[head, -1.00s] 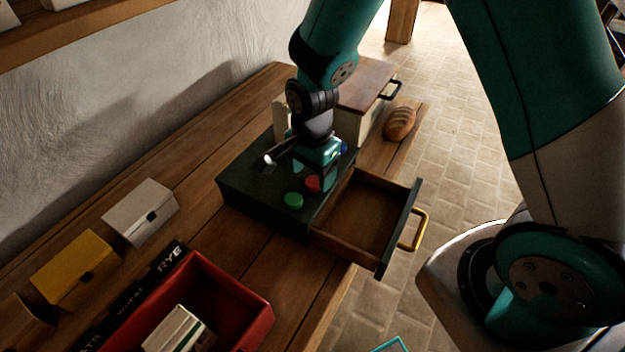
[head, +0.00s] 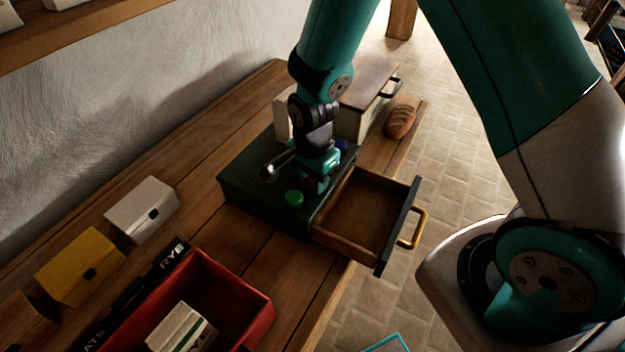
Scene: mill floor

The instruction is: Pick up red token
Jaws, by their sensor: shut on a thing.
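My gripper (head: 318,184) points down at the top of the dark green drawer box (head: 258,203) on the wooden bench. It is shut on the red token, which its fingers hide from this view. A green token (head: 294,198) lies on the box top just left of my gripper. A blue token (head: 341,145) shows partly behind the gripper on the right. I cannot tell whether the red token still touches the box top.
The box's drawer (head: 361,213) stands open and empty, its brass handle (head: 416,229) past the bench edge. A red crate (head: 262,308) holding a pale box is at the front. A bread loaf (head: 400,121) and a lidded box (head: 362,88) stand behind.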

